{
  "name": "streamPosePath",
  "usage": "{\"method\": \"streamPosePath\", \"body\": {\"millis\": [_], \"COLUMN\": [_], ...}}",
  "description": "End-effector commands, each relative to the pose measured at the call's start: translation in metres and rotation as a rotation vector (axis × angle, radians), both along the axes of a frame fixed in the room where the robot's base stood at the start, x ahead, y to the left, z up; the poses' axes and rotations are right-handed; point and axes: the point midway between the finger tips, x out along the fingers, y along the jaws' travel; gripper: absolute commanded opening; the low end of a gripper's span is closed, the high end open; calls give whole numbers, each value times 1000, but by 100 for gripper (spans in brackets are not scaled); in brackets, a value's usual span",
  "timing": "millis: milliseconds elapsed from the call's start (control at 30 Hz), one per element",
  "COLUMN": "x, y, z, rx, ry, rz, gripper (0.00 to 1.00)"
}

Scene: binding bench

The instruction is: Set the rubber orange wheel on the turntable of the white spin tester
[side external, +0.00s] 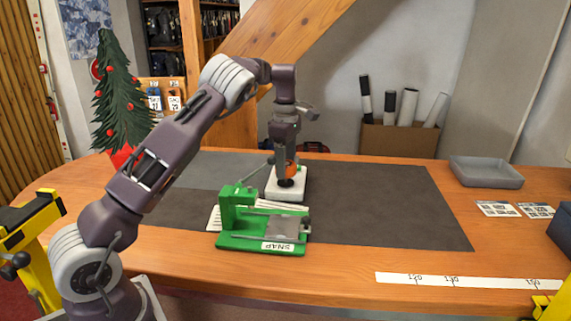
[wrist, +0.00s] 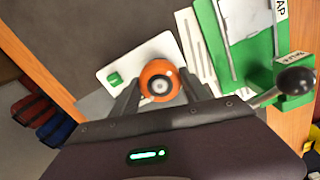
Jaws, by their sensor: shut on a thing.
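The orange wheel (side external: 291,168) with a grey hub is between the fingers of my gripper (side external: 287,164). In the wrist view the wheel (wrist: 160,81) is seen from above, with one finger on each side. The white spin tester (side external: 287,194) stands on the dark mat directly below the gripper. Its dark turntable (side external: 285,183) shows just under the wheel; I cannot tell if they touch. In the wrist view the tester (wrist: 143,55) has a green button (wrist: 114,79), and the wheel covers its turntable.
A green press (side external: 262,230) marked SNAP stands just in front of the tester; its black-knobbed lever (wrist: 295,81) reaches close to my gripper. White papers (side external: 213,217) lie by the press. The mat's right side (side external: 390,205) is clear. A grey tray (side external: 485,173) sits at the right.

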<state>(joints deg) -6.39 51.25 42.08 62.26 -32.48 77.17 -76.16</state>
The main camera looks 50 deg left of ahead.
Motion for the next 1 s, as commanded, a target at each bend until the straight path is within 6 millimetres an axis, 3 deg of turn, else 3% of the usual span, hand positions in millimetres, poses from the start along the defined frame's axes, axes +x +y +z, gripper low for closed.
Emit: {"method": "streamPosePath", "body": {"millis": [467, 1000], "x": [0, 0], "y": [0, 0], "z": [-1, -17], "rx": [1, -1], "ry": [1, 1], "rz": [0, 0], "gripper": [10, 10]}}
